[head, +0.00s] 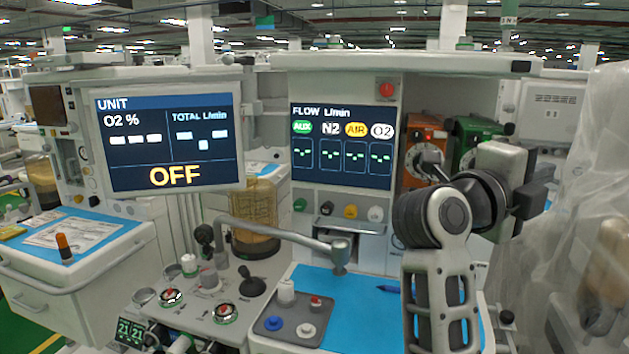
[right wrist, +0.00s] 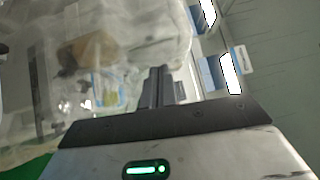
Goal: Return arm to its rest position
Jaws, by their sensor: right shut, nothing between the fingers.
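My right arm rises from the bottom right of the head view, bent at a dark joint. Its right gripper (head: 534,196) is at the right end, raised in front of the cart and pointing right, away from the panels. In the right wrist view the gripper's fingers (right wrist: 158,88) are together, with nothing between them. Beyond them is a clear plastic-draped thing. My left gripper does not show. The anaesthesia cart has a left screen (head: 170,137) reading OFF and a flow screen (head: 342,146).
Orange (head: 425,140) and green (head: 480,140) vaporizers stand behind my right arm. A plastic-covered object (head: 585,190) is close at the right. A blue worktop (head: 350,300) holds a grey tray (head: 275,335) with small bottles. A jointed metal arm (head: 280,232) crosses above the worktop.

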